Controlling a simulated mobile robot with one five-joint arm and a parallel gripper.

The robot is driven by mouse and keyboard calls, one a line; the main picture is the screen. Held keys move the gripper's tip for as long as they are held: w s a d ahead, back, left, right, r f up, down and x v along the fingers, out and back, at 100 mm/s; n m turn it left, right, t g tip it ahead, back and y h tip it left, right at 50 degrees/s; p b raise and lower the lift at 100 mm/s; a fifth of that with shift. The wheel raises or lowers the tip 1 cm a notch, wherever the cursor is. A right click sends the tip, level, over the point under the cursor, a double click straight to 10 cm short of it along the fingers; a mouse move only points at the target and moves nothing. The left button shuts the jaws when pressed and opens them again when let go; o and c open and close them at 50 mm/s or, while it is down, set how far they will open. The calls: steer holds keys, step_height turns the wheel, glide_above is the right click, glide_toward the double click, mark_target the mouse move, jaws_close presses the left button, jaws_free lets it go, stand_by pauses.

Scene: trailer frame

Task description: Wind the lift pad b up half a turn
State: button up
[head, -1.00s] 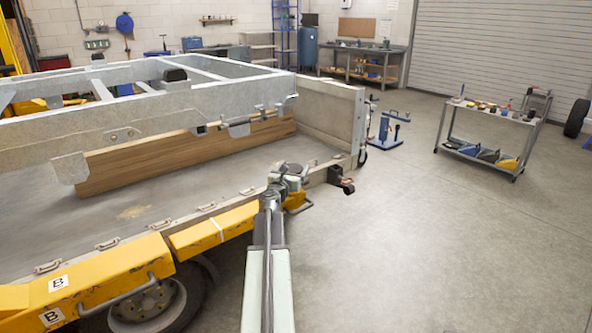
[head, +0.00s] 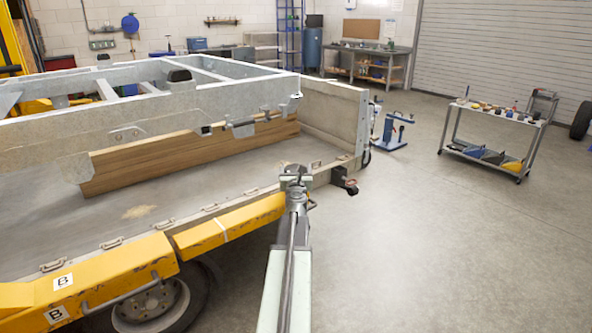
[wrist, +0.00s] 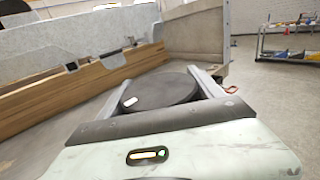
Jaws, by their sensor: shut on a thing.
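A dark round pad with a white mark, which I take to be lift pad b (wrist: 165,92), sits between the two grey fingers of my gripper (wrist: 162,78) in the wrist view. The fingers are shut on its sides. In the head view my gripper (head: 295,174) is at the far end of the yellow arm (head: 228,220), by the edge of the grey deck. There the pad is mostly hidden by my gripper and wrist.
The galvanized trailer frame (head: 130,127) with a wooden board (head: 190,157) stands at left. A small dark fitting with a red part (head: 344,181) juts out right of my gripper. A tool cart (head: 490,140) and blue stand (head: 393,131) are farther off.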

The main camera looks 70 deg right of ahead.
steer(key=shift+w, duration=0.1)
steer(key=o, duration=1.4)
steer(key=shift+f, duration=0.1)
steer(key=v, duration=0.7)
steer(key=shift+a, duration=0.4)
